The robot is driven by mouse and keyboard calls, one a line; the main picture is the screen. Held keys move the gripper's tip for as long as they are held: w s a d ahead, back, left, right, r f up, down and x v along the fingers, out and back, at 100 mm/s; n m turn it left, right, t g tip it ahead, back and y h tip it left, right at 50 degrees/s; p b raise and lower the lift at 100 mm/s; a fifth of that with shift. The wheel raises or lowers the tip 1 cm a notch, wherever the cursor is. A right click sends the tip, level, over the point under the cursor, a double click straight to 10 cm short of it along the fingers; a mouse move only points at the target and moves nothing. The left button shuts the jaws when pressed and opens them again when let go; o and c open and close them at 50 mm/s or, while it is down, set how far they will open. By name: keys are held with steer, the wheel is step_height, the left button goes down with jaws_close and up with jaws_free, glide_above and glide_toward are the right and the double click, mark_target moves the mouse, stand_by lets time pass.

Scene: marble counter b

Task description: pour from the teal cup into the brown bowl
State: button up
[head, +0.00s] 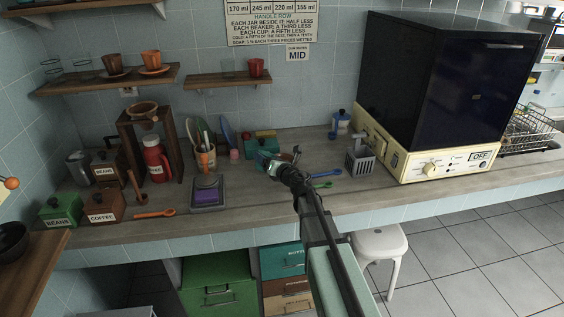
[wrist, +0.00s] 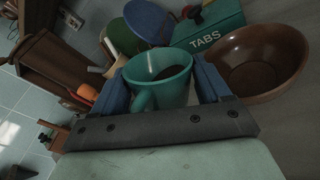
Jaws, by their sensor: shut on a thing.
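The teal cup (wrist: 168,94) stands between the two blue fingers of my gripper (wrist: 160,78) in the wrist view, its rim towards the camera. My gripper is shut on it, and dark contents show inside. The brown bowl (wrist: 262,62) is just right of the cup in the wrist view, apart from it, and its visible inside looks empty. In the head view my gripper (head: 277,167) is over the middle of the counter; I cannot make out the bowl clearly there.
A teal TABS box (wrist: 208,32) stands behind the cup and bowl. A purple-topped scale (head: 208,194) and a utensil holder (head: 206,158) are to the left. A grey slotted holder (head: 360,161) and a cream machine (head: 430,165) are to the right. Green and blue spoons lie near my gripper.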

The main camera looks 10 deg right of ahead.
steer(key=shift+w+d+r+m, duration=0.25)
steer(key=shift+w+d+m, duration=0.1)
steer(key=shift+d+m, duration=0.25)
stand_by(0.3)
steer(key=shift+w+d+r+m+g, duration=0.2)
steer(key=shift+d+r+m+g, duration=0.1)
steer(key=shift+m, duration=0.4)
stand_by(0.4)
steer(key=shift+w+r+m, duration=0.1)
steer(key=shift+r+m, duration=0.15)
steer(key=shift+m, duration=0.45)
stand_by(0.5)
steer(key=shift+c, duration=0.6)
steer(key=shift+d+r+m+g, duration=0.1)
steer(key=shift+m+g, duration=0.2)
steer(key=shift+w+d+r+m+g+y+p, duration=0.15)
steer(key=shift+r+m+y+p, duration=0.1)
steer(key=shift+m+p, duration=0.35)
steer(key=shift+d+r+m+g+y+p, duration=0.15)
steer(key=shift+m+y+p, duration=0.1)
steer(key=shift+m+p, duration=0.3)
stand_by(0.8)
steer(key=shift+w+d+f+m+p, duration=0.45)
steer(key=shift+w+d+f+m, duration=0.15)
steer(key=shift+d+m, duration=0.25)
stand_by(0.7)
steer(key=shift+s, duration=0.1)
